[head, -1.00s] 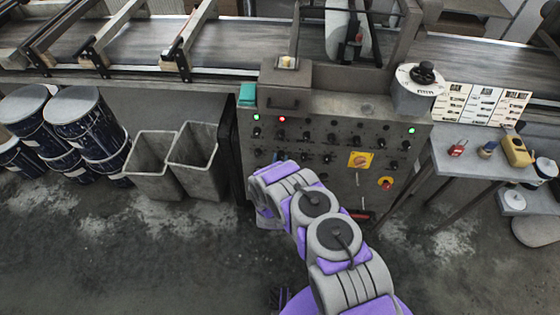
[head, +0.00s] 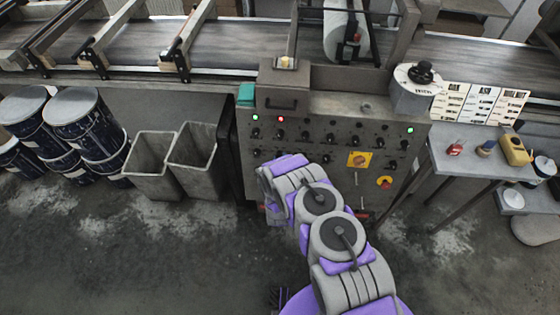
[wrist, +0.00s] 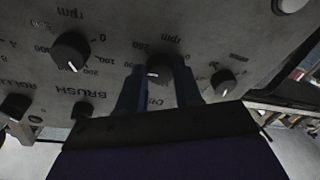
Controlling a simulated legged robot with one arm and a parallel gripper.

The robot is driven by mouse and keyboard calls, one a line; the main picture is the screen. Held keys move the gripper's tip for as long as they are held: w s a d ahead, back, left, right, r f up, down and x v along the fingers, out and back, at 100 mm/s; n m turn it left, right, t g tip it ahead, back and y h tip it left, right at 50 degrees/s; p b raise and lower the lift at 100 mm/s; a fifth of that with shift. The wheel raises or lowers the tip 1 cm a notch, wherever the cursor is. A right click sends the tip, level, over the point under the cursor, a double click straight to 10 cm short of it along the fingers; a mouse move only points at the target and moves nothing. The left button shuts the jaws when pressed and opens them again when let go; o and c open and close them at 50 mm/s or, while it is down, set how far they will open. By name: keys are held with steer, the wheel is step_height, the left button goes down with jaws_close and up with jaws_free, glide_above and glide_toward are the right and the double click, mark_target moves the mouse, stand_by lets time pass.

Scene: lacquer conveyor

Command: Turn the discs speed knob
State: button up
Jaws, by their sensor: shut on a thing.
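In the wrist view, the discs speed knob (wrist: 160,68) is a black round knob on the grey panel, with a white pointer mark facing left. Part of a label starting "DIS" shows below it, with "rpm" above. My gripper (wrist: 158,82) has one dark finger on each side of the knob and is shut on it. In the head view, my arm hides the gripper and this knob in front of the control panel (head: 312,131).
A BRUSH knob (wrist: 70,52) is to the left and another pointer knob (wrist: 223,83) close to the right. The panel also has a yellow-backed switch (head: 359,159) and a red-and-yellow button (head: 385,182). A side table (head: 440,150) is at right, bins (head: 190,160) at left.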

steer(key=shift+n+g, duration=0.3)
steer(key=shift+n, duration=0.9)
steer(key=shift+a, duration=0.1)
steer(key=o, duration=1)
steer(key=shift+o, duration=0.2)
steer(key=shift+s, duration=0.1)
steer(key=s+d+r+p, duration=0.1)
steer(key=s+p, duration=0.4)
steer(key=s, duration=1.2)
steer(key=shift+d+r, duration=0.2)
steer(key=shift+d, duration=0.35)
